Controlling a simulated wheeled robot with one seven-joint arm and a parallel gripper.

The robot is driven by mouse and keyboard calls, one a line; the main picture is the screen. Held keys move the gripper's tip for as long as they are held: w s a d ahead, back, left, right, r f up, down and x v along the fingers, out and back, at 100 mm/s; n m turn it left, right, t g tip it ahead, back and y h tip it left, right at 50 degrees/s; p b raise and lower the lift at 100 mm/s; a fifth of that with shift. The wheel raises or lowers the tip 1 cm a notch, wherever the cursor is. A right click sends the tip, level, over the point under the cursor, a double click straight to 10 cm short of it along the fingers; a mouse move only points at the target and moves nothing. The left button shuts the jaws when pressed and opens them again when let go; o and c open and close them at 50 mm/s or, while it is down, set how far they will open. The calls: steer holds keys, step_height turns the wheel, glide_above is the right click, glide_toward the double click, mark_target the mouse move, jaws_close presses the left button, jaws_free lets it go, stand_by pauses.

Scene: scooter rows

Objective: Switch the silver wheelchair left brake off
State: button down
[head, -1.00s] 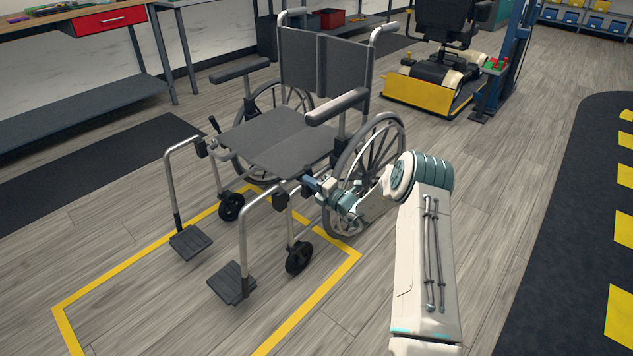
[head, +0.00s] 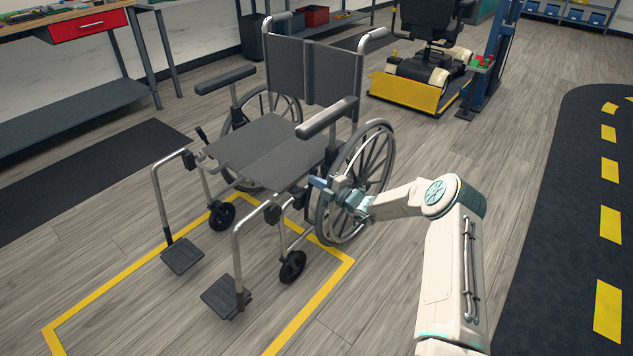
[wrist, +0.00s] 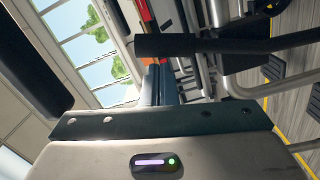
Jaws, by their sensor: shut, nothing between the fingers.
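The silver wheelchair (head: 270,145) stands facing my camera, with a dark seat and large spoked wheels. My gripper (head: 316,183) is shut and empty beside the front of the seat, by the wheel on the picture's right, which is the chair's left side. In the wrist view the closed fingers (wrist: 160,78) point toward a black-gripped lever (wrist: 166,45), which looks like the left brake lever and crosses just beyond the tips. Contact cannot be told. In the head view that lever is not distinguishable near my gripper. The opposite lever (head: 201,134) stands up at the picture's left.
An armrest (head: 327,117) is above my gripper, and the right-hand wheel (head: 361,185) is close beside it. Footrests (head: 226,297) stick out in front. Yellow floor tape (head: 310,310) marks the area. A scooter (head: 430,70) stands behind. The floor at right is clear.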

steer(key=shift+w+a, duration=0.15)
stand_by(0.3)
steer(key=s+d+r+p, duration=0.1)
steer(key=s+d+p, duration=0.4)
steer(key=s, duration=0.5)
steer(key=shift+d+r, duration=0.25)
